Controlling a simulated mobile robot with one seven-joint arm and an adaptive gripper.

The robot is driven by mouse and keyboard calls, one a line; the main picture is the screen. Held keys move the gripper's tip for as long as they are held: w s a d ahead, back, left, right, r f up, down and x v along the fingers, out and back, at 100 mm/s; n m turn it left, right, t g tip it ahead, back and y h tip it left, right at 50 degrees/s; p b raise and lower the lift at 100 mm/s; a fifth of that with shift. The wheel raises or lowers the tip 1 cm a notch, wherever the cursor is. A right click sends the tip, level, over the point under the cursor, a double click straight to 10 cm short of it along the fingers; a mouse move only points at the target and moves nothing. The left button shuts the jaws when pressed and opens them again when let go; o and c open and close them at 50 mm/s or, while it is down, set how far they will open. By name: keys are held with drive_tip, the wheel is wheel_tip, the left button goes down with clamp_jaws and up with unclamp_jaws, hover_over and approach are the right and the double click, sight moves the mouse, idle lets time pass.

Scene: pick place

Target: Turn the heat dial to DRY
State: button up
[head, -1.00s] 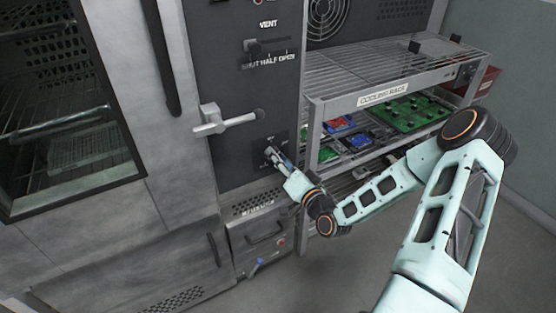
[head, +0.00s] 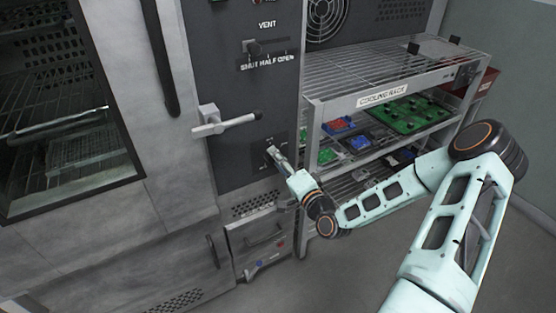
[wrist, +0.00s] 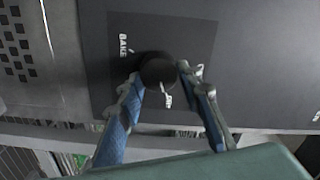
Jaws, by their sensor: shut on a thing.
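The heat dial is a round black knob (wrist: 158,72) on a dark square plate, between my fingertips in the wrist view. A "BAKE" label (wrist: 123,43) shows beside it, and another short white mark shows just below it, too small to read. My gripper (wrist: 160,80) is shut on the dial, with a blue-padded finger on each side. In the head view my gripper (head: 274,154) reaches the dark control panel (head: 235,160) below the lever handle, and it hides most of the dial. I cannot read a DRY label in either view.
A white lever handle (head: 225,124) sticks out just above my gripper. The vent slider (head: 255,47) is higher on the panel. A cooling rack (head: 385,98) with circuit boards stands close on the right. The oven door window (head: 70,110) is at left.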

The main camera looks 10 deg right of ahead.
drive_tip(key=shift+f, duration=0.1)
drive_tip(key=o, duration=1.1)
drive_tip(key=shift+o, duration=0.2)
drive_tip(key=v, duration=1.2)
